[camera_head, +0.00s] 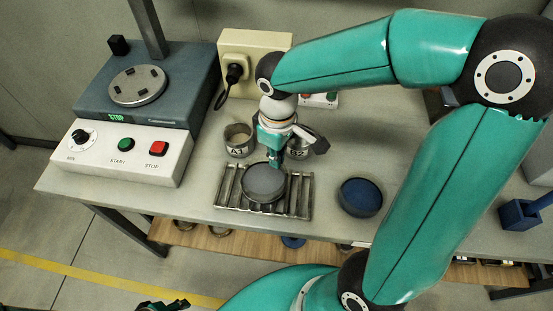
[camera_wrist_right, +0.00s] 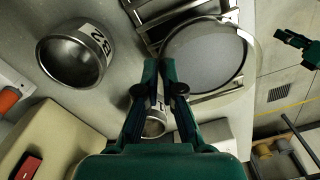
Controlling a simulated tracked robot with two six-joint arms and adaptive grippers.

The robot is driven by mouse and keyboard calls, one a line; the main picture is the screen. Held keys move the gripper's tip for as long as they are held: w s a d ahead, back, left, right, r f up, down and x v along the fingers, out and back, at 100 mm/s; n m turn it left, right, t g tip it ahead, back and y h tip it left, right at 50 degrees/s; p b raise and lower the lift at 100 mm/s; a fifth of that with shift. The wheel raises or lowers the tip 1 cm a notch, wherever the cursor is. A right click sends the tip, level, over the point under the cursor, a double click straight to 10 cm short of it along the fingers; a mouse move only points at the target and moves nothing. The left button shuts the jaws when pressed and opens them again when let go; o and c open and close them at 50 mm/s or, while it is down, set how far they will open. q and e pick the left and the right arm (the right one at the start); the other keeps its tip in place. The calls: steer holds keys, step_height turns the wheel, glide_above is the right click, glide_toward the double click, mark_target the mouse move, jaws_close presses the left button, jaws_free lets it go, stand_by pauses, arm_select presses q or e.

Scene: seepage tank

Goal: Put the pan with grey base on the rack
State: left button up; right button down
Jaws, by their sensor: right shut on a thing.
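The pan with grey base (camera_head: 264,184) is a round, shallow pan with a metal rim. It is over the slatted metal rack (camera_head: 225,187) on the bench, within the rack's outline and looking level; I cannot tell whether it bears fully on the bars. My right gripper (camera_head: 275,162) is shut on the pan's back rim. In the right wrist view the fingertips (camera_wrist_right: 160,68) meet the rim beside the grey disc (camera_wrist_right: 203,55), with rack bars (camera_wrist_right: 150,12) behind. My left gripper (camera_head: 165,305) shows at the bottom edge, away from the bench; its jaws are unclear.
A pan with blue base (camera_head: 361,198) stands right of the rack. Metal cups marked A1 (camera_head: 238,141) and B2 (camera_head: 300,147) stand behind it. A sieve shaker (camera_head: 128,150) fills the bench's left; a socket box (camera_head: 255,60) is behind. A blue holder (camera_head: 520,214) is far right.

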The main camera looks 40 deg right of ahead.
steer(key=shift+f, duration=0.8)
steer(key=shift+f, duration=0.25)
steer(key=c, duration=1.3)
jaws_free()
steer(key=shift+r, duration=0.1)
steer(key=shift+r, duration=0.15)
step_height(320, 180, up, 12)
steer(key=shift+d+p, duration=0.1)
steer(key=shift+p, duration=0.3)
